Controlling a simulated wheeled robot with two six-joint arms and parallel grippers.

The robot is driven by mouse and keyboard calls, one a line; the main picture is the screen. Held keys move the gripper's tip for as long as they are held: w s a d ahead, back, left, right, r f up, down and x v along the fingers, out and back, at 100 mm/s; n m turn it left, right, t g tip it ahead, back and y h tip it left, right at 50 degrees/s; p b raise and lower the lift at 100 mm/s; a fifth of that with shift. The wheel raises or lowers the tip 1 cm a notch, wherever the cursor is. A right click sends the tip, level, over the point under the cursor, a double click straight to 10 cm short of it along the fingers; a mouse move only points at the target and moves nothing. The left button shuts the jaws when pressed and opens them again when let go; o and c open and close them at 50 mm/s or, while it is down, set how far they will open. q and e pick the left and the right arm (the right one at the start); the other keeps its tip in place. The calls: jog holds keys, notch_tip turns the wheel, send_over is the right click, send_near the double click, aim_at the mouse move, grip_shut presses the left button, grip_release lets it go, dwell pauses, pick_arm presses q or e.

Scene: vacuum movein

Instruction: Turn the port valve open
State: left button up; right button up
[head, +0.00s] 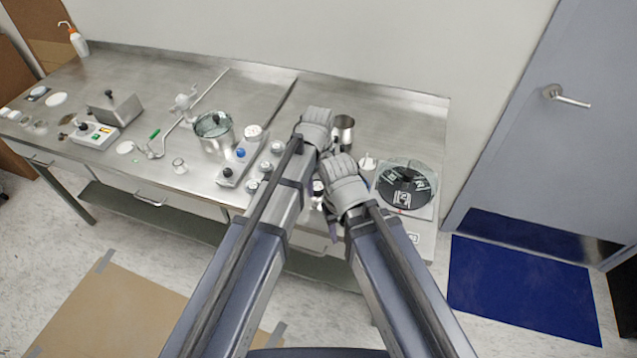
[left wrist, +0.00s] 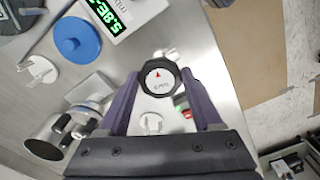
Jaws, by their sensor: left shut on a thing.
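In the left wrist view, my left gripper (left wrist: 160,98) has its two purple fingers on either side of a round black knob, which I take to be the port valve (left wrist: 160,88). The fingers are shut on it. The knob's pale face carries a red triangle near its upper edge in the picture and a small label I cannot read. In the head view, my arms cover much of the area around the valve, so I cannot make it out surely there.
The steel bench top (head: 262,88) is clear behind.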

aim_at(318, 187)
dwell(0.3)
pick_arm(q)
jog(key=o, duration=1.4)
jog(key=shift+r, duration=0.1)
notch_tip(318, 187, up, 8)
jog(key=p, duration=0.8)
jog(key=shift+f, duration=0.2)
